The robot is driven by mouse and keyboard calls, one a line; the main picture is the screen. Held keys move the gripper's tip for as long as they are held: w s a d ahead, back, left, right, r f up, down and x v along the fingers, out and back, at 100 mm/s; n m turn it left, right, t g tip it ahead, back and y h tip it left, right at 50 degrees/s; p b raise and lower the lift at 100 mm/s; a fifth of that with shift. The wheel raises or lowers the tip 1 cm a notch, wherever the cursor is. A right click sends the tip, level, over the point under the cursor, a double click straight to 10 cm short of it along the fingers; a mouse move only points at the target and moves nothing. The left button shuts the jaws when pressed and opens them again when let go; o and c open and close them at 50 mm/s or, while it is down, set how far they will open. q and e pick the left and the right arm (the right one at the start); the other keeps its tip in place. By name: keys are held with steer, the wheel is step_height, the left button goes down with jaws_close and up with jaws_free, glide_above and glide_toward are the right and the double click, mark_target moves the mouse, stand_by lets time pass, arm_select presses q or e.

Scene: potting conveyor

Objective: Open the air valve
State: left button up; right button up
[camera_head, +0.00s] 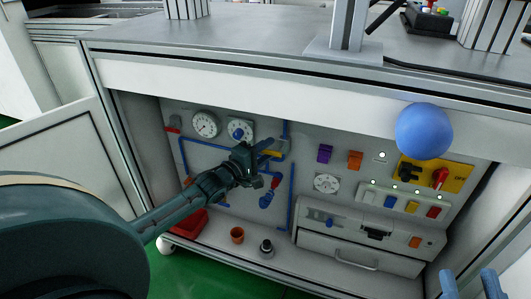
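The open cabinet holds a grey panel (215,165) with blue air pipes (291,190) and two round gauges (205,124) at the upper left.
A yellow switch plate with a red knob (440,179) and several coloured buttons are at the panel's right. A blue ball (424,131) appears before the bench edge. An open door (60,150) is at left.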

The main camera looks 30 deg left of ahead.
arm_select(q)
steer(key=shift+c, duration=0.4)
jaws_close()
steer(key=shift+r, duration=0.1)
